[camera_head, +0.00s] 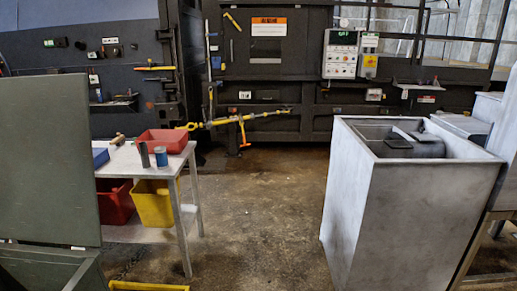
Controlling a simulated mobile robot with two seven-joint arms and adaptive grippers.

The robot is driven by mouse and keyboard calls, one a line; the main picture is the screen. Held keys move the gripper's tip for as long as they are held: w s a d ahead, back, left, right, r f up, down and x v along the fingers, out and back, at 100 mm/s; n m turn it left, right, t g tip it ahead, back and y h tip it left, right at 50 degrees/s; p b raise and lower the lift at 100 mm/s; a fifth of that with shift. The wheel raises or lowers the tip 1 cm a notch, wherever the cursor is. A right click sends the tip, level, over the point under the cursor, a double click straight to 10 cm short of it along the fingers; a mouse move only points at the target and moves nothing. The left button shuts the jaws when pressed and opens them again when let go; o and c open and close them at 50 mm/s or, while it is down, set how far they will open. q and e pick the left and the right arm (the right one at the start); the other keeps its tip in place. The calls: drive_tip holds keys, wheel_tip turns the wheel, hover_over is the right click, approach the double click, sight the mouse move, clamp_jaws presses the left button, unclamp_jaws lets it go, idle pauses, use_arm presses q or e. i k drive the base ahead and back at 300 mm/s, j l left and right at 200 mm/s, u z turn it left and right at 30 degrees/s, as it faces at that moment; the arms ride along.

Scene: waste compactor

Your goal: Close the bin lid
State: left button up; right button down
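A large grey-green panel (45,165), which looks like the bin lid, stands upright at the left edge of the head view. Below it is the matching grey-green bin body (60,272), cut off by the left and bottom edges. The lid appears raised, standing up from the bin. How it is hinged cannot be seen clearly. Neither of my grippers is in view.
A work table (178,165) with a red tray (163,137) stands right of the lid; a yellow bin (153,205) sits below. A tall metal box (375,225) stands at right. Dark machinery (265,90) fills the back. Floor (262,215) between is clear.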

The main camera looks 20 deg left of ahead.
sight(48, 191)
drive_tip(key=i+u, duration=0.4)
drive_tip(key=i, duration=0.15)
drive_tip(key=i+l+u, duration=0.1)
drive_tip(key=i+u, duration=0.25)
drive_tip(key=i, duration=0.2)
drive_tip(key=i+l+u, duration=0.4)
drive_tip(key=i+u, duration=0.25)
drive_tip(key=u, duration=0.25)
drive_tip(key=i+l+u, duration=0.2)
drive_tip(key=u, duration=0.3)
drive_tip(key=i+l+u, duration=0.25)
drive_tip(key=u, duration=0.25)
drive_tip(key=i+l+u, duration=0.2)
drive_tip(key=l+u, duration=0.15)
drive_tip(key=u, duration=0.15)
